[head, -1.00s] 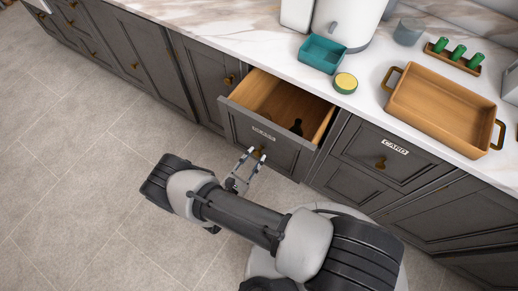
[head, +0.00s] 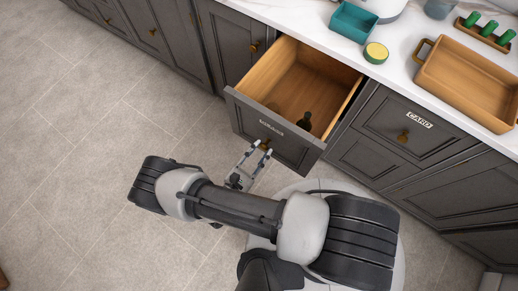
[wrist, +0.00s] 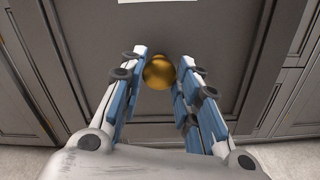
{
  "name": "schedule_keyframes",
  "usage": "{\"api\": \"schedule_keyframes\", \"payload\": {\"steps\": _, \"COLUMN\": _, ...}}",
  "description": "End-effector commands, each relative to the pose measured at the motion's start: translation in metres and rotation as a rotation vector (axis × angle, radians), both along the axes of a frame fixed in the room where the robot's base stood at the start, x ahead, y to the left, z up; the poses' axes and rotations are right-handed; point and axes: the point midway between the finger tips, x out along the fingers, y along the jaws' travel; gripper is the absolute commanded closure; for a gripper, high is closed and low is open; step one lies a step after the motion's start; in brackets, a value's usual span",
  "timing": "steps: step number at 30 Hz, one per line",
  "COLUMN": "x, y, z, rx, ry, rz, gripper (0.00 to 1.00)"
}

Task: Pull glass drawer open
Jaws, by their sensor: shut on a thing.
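The glass drawer (head: 292,146) stands pulled well out of the dark grey cabinet, its wooden inside showing from above. Its front has a small pale label, too small to read surely. In the wrist view the drawer front (wrist: 225,30) fills the picture, with a round brass knob (wrist: 158,72) in the middle. My gripper (head: 262,147) reaches the drawer front from the near side. In the wrist view my gripper (wrist: 163,64) has its fingers on either side of the knob, shut on it.
A small dark bottle-like thing (head: 305,121) is in the drawer. A closed drawer labelled CARD (head: 375,118) is to the right. The counter holds a teal tray (head: 352,22), a round yellow-topped tin (head: 376,53) and a wooden tray (head: 440,68). Floor at left is clear.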

Motion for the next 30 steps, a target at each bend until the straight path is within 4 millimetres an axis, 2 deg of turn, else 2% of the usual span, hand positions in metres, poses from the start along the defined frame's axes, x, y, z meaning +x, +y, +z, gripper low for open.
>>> {"api": "schedule_keyframes", "payload": {"steps": 10, "x": -0.0003, "y": -0.0002, "z": -0.0018, "rx": 0.003, "ry": 0.004, "rz": 0.000, "gripper": 1.00}}
{"api": "schedule_keyframes", "payload": {"steps": 11, "x": -0.0003, "y": -0.0002, "z": -0.0018, "rx": 0.003, "ry": 0.004, "rz": 0.000, "gripper": 0.68}}
{"api": "schedule_keyframes", "payload": {"steps": 19, "x": -0.0002, "y": -0.0001, "z": -0.0009, "rx": 0.002, "ry": 0.003, "rz": 0.000, "gripper": 0.50}}
{"api": "schedule_keyframes", "payload": {"steps": 30, "x": -0.0023, "y": 0.0021, "z": -0.0003, "rx": 0.001, "ry": 0.000, "rz": 0.001, "gripper": 0.49}}
